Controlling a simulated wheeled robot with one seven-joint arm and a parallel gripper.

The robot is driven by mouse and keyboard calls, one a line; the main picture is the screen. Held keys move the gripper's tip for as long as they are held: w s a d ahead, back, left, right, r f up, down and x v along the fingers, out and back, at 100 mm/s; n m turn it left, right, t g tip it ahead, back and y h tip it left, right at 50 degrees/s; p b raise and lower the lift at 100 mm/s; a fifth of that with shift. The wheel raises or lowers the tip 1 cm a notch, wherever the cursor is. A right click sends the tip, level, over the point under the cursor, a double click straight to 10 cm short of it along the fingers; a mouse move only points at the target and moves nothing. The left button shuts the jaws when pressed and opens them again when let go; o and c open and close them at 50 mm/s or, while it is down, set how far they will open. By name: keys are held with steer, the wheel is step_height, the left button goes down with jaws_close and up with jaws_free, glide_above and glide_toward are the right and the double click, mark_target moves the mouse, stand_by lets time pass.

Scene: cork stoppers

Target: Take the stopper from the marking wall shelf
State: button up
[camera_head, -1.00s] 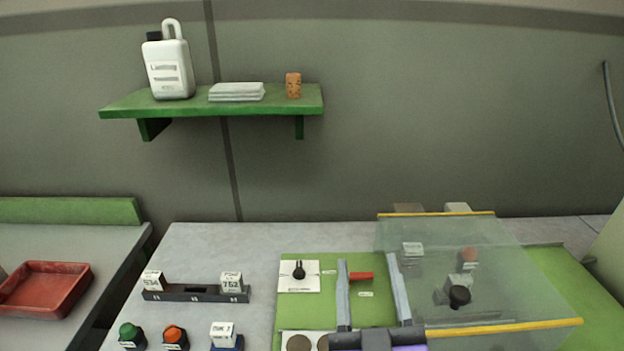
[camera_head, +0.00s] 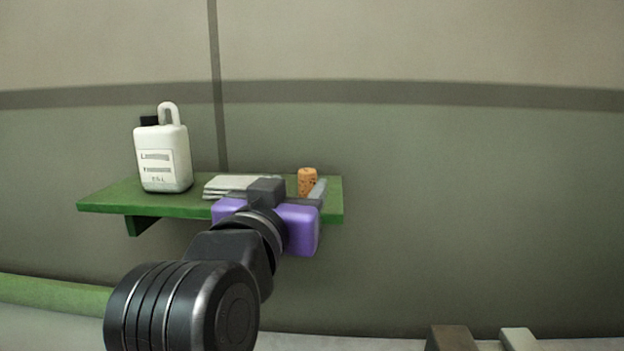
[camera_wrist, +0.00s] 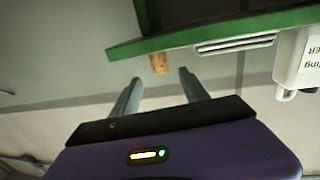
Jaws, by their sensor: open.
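The cork stopper (camera_head: 307,181) stands upright near the right end of the green wall shelf (camera_head: 105,197) in the head view. In the wrist view the stopper (camera_wrist: 159,63) shows beyond the fingertips, between their lines, at the edge of the shelf (camera_wrist: 225,32). My gripper (camera_wrist: 157,80) is open and empty, its two grey fingers pointing toward the stopper with a gap left before it. In the head view my purple gripper body is in front of the shelf and one finger (camera_head: 317,190) shows beside the stopper's lower right; the other finger is hidden.
A white jug-like container (camera_head: 163,158) with a handle and label stands on the shelf's left part; it also shows in the wrist view (camera_wrist: 299,62). A stack of white sheets (camera_head: 238,185) lies between it and the stopper. The wall right of the shelf is clear.

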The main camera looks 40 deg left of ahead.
mark_target(307, 171)
steer(key=p+x, duration=0.1)
steer(key=x, duration=0.3)
steer(key=p+x, duration=0.1)
steer(key=x, duration=0.2)
steer(key=shift+r+p, duration=0.3)
steer(key=shift+r, duration=0.05)
steer(key=shift+w+a+f, duration=0.1)
steer(key=shift+w+a, duration=0.1)
steer(key=shift+w, duration=0.1)
jaws_close()
